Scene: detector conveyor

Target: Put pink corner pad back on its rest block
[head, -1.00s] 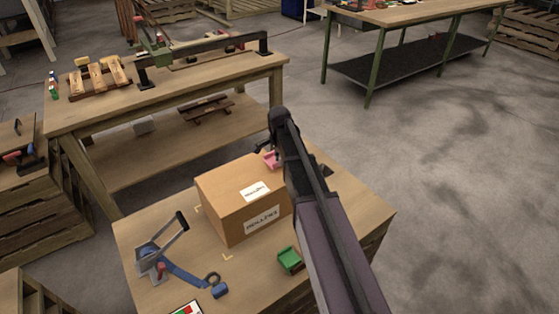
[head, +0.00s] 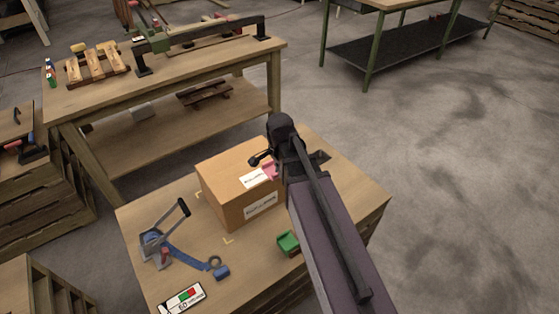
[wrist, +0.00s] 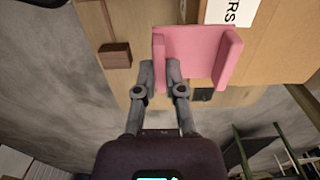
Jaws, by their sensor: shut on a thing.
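The pink corner pad (wrist: 197,57) is held at its edge between the fingertips of my gripper (wrist: 160,68), which is shut on it. In the head view the pad (head: 270,170) shows small beside my wrist, overlapping the right part of the cardboard box's top. I cannot tell whether it touches the box. A small dark brown block (wrist: 115,55) lies on the table left of the pad in the wrist view; I cannot tell whether it is the rest block. In the head view a dark item (head: 320,157) sits right of my arm, partly hidden.
The cardboard box (head: 225,205) stands mid-table. A green corner pad (head: 288,243) is in front of it, partly behind my arm. A strapping tool (head: 155,245) with blue strap and a card (head: 182,298) lie left and front. A long workbench (head: 200,75) stands behind.

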